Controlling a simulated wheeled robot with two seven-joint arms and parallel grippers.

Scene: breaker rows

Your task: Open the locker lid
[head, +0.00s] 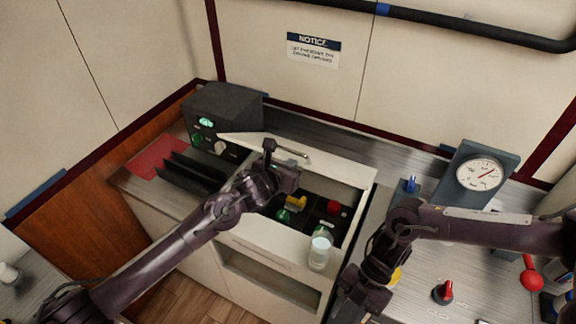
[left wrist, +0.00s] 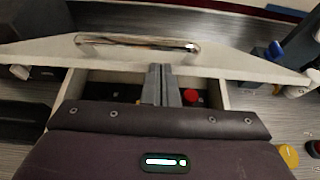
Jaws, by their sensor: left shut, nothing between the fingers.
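The locker (head: 262,242) is a white box with an open top. Its white lid (head: 345,170) stands raised and tilted along the rear edge, with a metal handle (head: 292,151) near its upper edge. The lid (left wrist: 245,66) and handle (left wrist: 137,43) also show in the left wrist view. My left gripper (head: 269,150) is shut and empty, on the inner side of the lid by the opening; whether it touches the lid is unclear. Its fingers (left wrist: 162,84) point toward the lid in the left wrist view. My right gripper (head: 358,300) is low, right of the locker; its fingers are unclear.
Inside the locker are a red item (head: 333,208), a yellow item (head: 297,202) and a green item (head: 283,215). A clear jar (head: 319,253) stands at its front edge. A dark box (head: 222,118) is back left. A gauge (head: 480,173) and red-topped knob (head: 443,291) are right.

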